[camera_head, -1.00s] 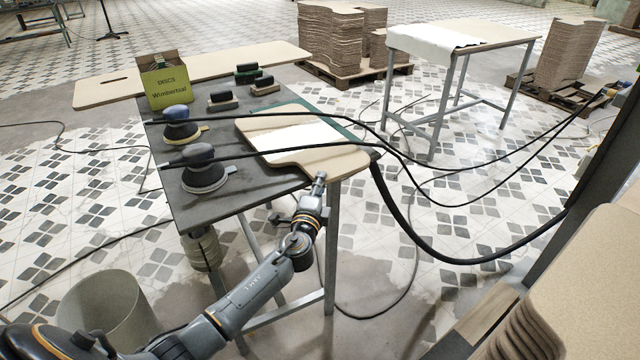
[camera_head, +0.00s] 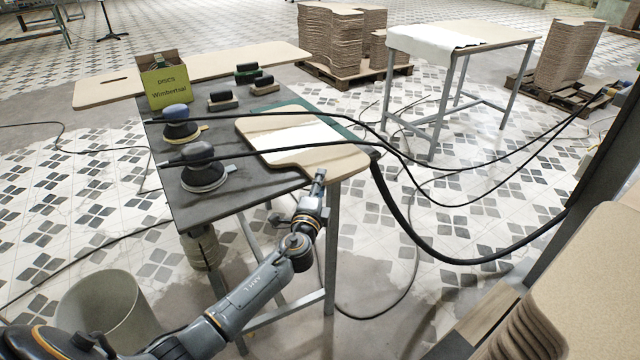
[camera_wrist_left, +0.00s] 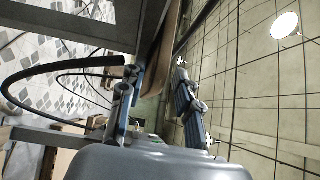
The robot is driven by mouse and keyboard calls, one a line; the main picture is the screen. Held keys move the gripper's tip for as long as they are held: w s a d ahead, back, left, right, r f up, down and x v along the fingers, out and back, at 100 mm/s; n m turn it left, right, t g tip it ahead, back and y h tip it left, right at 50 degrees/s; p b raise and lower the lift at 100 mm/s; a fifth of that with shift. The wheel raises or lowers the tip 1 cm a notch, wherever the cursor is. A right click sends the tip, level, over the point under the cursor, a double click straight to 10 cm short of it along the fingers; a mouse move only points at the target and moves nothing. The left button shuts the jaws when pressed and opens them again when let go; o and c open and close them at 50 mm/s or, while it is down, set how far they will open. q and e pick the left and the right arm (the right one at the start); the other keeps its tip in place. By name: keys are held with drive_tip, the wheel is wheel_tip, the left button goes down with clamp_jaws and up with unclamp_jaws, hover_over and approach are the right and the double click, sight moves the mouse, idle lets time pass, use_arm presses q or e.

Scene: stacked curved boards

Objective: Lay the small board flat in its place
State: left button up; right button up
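The small board (camera_head: 342,158) is a pale wooden curved board on the near right part of the dark worktable (camera_head: 225,190). Its near edge overhangs the table, and a white patch covers its middle. My left gripper (camera_head: 320,176) is at this overhanging edge. In the left wrist view, the fingers of my left gripper (camera_wrist_left: 157,68) stand apart on either side of the board's brown edge (camera_wrist_left: 172,42). The gripper looks open, and firm contact with both faces cannot be made out. My right gripper is not in view.
Two sanders (camera_head: 204,168) (camera_head: 181,124) stand on the table's left side, with hoses crossing above the board. A yellow-green box (camera_head: 166,83) and several sanding blocks (camera_head: 222,100) are farther back. Another table (camera_head: 480,33) and board stacks (camera_head: 330,40) stand beyond.

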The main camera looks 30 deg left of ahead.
use_arm(q)
drive_tip(key=shift+f, duration=0.15)
drive_tip(key=shift+s, duration=0.1)
idle(0.3)
drive_tip(key=shift+v, duration=2.9)
drive_tip(key=shift+o, duration=0.2)
drive_tip(key=o, duration=0.5)
drive_tip(key=v, duration=1.2)
